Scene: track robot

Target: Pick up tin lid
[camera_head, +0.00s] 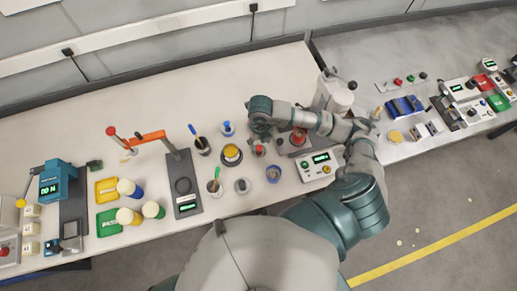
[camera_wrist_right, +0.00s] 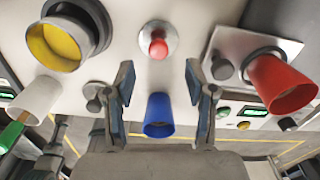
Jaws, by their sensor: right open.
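A small red knob on a pale round disc, which looks like the tin lid, lies on the bench; it shows in the wrist view (camera_wrist_right: 157,42) and in the head view (camera_head: 259,151). My right gripper (camera_wrist_right: 158,82) is open and empty, its two fingers apart. In the wrist view the lid appears just beyond the fingertips, centred between them. In the head view my right gripper (camera_head: 259,132) hangs over the bench close to the lid. My left gripper is not in view.
A yellow-filled tin (camera_wrist_right: 55,42) stands left of the lid and a red cup (camera_wrist_right: 280,84) stands right. A blue cup (camera_wrist_right: 158,115) is on the near side, between the fingers in the picture. A white cup (camera_wrist_right: 37,95) is nearby. The bench's back (camera_head: 230,80) is clear.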

